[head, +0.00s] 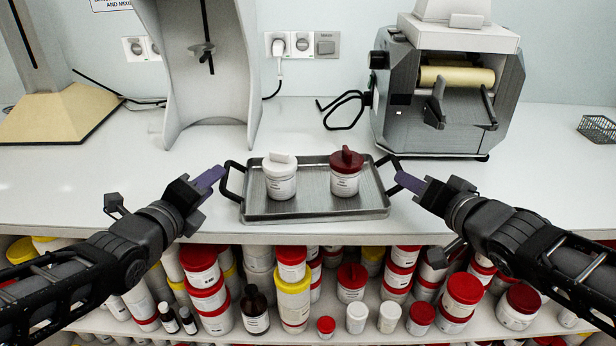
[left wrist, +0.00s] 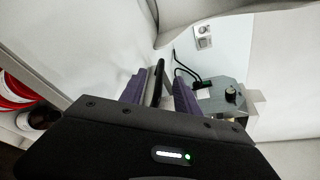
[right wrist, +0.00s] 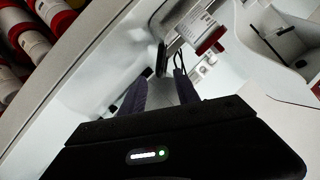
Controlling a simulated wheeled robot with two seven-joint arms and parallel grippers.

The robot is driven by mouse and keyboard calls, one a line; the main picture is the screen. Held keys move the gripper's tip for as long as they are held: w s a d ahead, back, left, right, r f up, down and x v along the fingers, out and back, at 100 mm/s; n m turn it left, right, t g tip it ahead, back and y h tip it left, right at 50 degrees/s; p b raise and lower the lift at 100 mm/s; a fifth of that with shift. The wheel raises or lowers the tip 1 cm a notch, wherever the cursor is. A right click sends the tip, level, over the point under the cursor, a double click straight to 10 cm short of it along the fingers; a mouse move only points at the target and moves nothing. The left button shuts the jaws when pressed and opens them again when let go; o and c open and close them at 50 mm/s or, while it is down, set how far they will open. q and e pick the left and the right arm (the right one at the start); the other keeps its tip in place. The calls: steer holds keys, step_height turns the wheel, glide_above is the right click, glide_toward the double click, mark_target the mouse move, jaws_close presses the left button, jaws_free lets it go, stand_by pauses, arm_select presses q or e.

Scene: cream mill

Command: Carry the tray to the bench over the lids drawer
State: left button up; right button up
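The grey metal tray (head: 315,208) sits on the white bench with a black handle at each end. A white-lidded jar (head: 280,180) and a red-lidded jar (head: 345,175) stand upright on it. My left gripper (head: 212,177) is at the tray's left handle (head: 229,180). In the left wrist view, its purple fingers (left wrist: 160,90) are apart with the black handle between them. My right gripper (head: 408,181) is beside the right handle (head: 389,170). In the right wrist view, its fingers (right wrist: 161,90) are apart and the handle (right wrist: 161,60) shows just beyond the gap.
A grey mill with a cream roller (head: 455,80) stands behind right. A grey stand (head: 195,70) is behind left, and a beige-based stand (head: 60,110) at far left. A wire basket (head: 598,128) is at far right. Several jars and bottles (head: 294,295) fill the shelf below the bench edge.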

mark_target(226, 166)
arm_select(q)
steer(key=shift+s, duration=0.1)
arm_select(e)
steer(key=shift+s, duration=0.15)
arm_select(q)
steer(key=shift+w, duration=0.2)
arm_select(e)
steer(key=shift+w, duration=0.2)
